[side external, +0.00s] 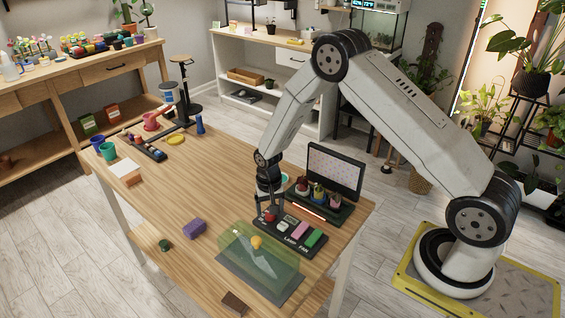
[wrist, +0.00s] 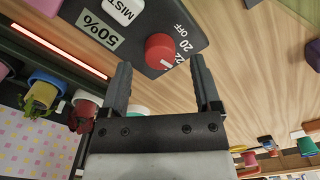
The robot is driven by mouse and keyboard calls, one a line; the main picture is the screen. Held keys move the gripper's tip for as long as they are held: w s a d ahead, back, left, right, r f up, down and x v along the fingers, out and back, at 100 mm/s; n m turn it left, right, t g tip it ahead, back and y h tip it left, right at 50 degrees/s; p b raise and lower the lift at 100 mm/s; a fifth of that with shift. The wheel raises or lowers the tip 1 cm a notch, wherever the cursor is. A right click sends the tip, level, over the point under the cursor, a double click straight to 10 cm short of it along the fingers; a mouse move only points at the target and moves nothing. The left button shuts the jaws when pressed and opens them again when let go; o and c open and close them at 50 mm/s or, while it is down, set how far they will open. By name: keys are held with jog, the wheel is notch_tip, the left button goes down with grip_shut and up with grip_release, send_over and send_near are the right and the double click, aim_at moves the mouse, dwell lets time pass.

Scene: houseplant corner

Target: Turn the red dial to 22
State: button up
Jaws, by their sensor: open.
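The red dial (wrist: 160,50) sits at the end of a dark control panel (wrist: 180,15) in the wrist view. Labels OFF, 20 and part of another number are printed beside it. A small white mark shows on the dial's edge on the label side, but I cannot tell exactly which number it points to. My gripper (wrist: 161,63) is open, its two fingers spread to either side of the dial with nothing clearly held. In the side view the gripper (side external: 268,208) is pointing down right over the dial (side external: 270,217), which it partly hides; contact cannot be told.
The panel also carries a white MIST button (wrist: 122,8), a pink button (side external: 299,230) and a green button (side external: 314,238). A translucent green cover (side external: 240,248) stands just in front. Small pots (side external: 318,194) stand behind, before an upright board (side external: 335,170). The table's left middle is clear.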

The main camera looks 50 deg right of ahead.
jog(key=shift+r, duration=2.95)
jog(key=shift+s+a+r, duration=0.1)
jog(key=shift+s+r, duration=0.1)
jog(key=shift+r, duration=0.2)
jog(key=s+a+r+n+t, duration=0.1)
jog(key=s+a+r+n, duration=0.1)
jog(key=s+r, duration=0.4)
jog(key=s+a+r+n+t, duration=0.1)
jog(key=s+r+n, duration=0.4)
jog(key=s, duration=0.6)
jog(key=shift+s+a+r+t, duration=0.15)
jog(key=shift+a+r+t, duration=0.25)
jog(key=shift+a, duration=0.35)
